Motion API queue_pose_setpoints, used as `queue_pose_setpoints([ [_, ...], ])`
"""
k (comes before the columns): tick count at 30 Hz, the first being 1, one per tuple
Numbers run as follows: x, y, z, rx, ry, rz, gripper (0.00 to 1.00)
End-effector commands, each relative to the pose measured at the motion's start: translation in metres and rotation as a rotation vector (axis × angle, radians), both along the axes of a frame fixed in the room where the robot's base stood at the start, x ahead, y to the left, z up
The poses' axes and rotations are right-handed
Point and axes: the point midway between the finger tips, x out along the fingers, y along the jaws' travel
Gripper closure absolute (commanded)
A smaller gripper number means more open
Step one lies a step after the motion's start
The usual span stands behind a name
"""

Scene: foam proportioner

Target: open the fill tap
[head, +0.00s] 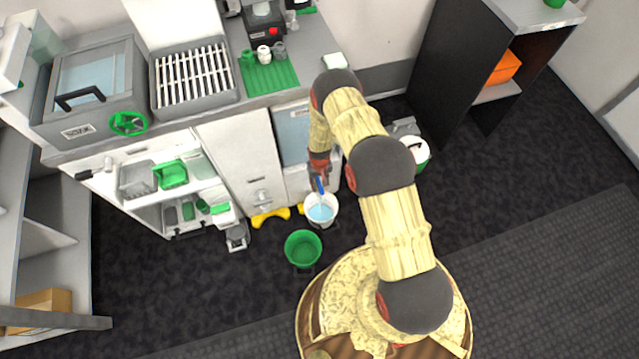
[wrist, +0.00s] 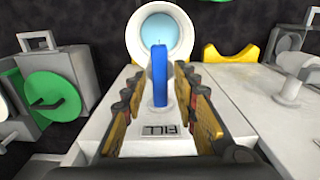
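The fill tap is a blue upright lever (wrist: 159,77) on a white panel with a FILL label (wrist: 157,130) in the wrist view. The blue lever also shows in the head view (head: 320,185), just above a white bucket (head: 321,210) with light blue liquid. The bucket appears beyond the lever in the wrist view (wrist: 160,32). My gripper (wrist: 158,98) is open, with one finger on each side of the lever and a visible gap on both sides. In the head view my gripper (head: 319,170) is largely hidden by its own wrist.
A green bucket (head: 303,248) stands on the floor in front of the white one. A yellow bracket (head: 270,217) lies to the left. A grey case with a green disc (wrist: 50,97) is at the left of the wrist view.

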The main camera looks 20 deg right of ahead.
Motion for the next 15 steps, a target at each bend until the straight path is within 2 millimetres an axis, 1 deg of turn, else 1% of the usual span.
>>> queue_pose_setpoints([
  [10, 0.000, 0.000, 0.001, 0.000, 0.000, -0.001, 0.67],
  [13, 0.001, 0.000, 0.007, 0.000, -0.002, -0.001, 0.67],
  [15, 0.001, 0.000, 0.014, 0.000, -0.002, -0.001, 0.67],
])
